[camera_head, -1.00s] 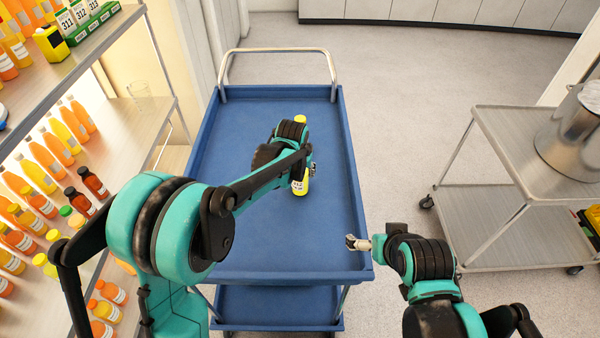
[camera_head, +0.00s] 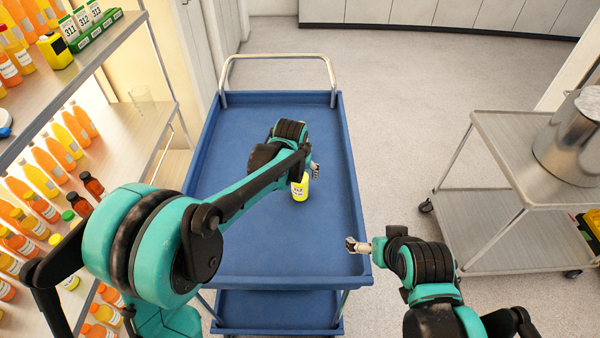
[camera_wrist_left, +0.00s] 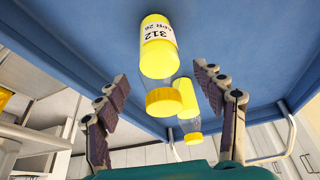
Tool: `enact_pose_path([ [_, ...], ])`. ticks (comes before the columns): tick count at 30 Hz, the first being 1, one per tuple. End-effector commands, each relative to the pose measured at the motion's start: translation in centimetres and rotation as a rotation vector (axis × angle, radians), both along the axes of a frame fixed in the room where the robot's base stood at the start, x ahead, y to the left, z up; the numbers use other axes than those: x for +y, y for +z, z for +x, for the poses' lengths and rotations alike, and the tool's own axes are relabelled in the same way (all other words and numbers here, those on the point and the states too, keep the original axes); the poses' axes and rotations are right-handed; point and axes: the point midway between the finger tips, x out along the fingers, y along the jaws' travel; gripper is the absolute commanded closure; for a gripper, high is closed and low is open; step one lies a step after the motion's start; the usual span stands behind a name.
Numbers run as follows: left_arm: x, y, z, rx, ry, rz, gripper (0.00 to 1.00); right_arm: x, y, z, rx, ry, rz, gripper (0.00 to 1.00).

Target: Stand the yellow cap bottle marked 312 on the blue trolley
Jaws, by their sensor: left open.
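The yellow bottle marked 312 (camera_head: 299,187) stands on the blue trolley's top tray (camera_head: 320,250), just below my left wrist in the head view, its cap hidden there. In the left wrist view, which is upside down, its label (camera_wrist_left: 158,38) and yellow cap (camera_wrist_left: 165,101) show, base on the blue surface. My left gripper (camera_wrist_left: 165,105) is open, its fingers apart on either side of the bottle; one fingertip also shows in the head view (camera_head: 315,170). My right gripper (camera_head: 355,244) is over the trolley's near right edge; its opening is too small to judge.
Shelves with several bottles (camera_head: 40,180) stand left. A grey cart (camera_head: 490,230) with a metal pot (camera_head: 570,145) stands right.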

Motion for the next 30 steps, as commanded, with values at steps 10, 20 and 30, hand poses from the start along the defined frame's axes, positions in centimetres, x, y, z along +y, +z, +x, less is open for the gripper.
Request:
enact_pose_path([
  [10,0.5,6.6,-2.7,0.0,0.0,0.0,0.31,0.0,2.6,0.0,0.0,0.0,0.0,0.0],
  [20,1.0,7.8,-3.4,-0.003,0.003,-0.001,0.31,0.0,2.8,0.0,0.0,0.0,0.0,0.0],
  [30,9.7,12.0,-12.9,-0.086,0.082,-0.018,0.31,0.0,2.8,0.0,0.0,0.0,0.0,0.0],
])
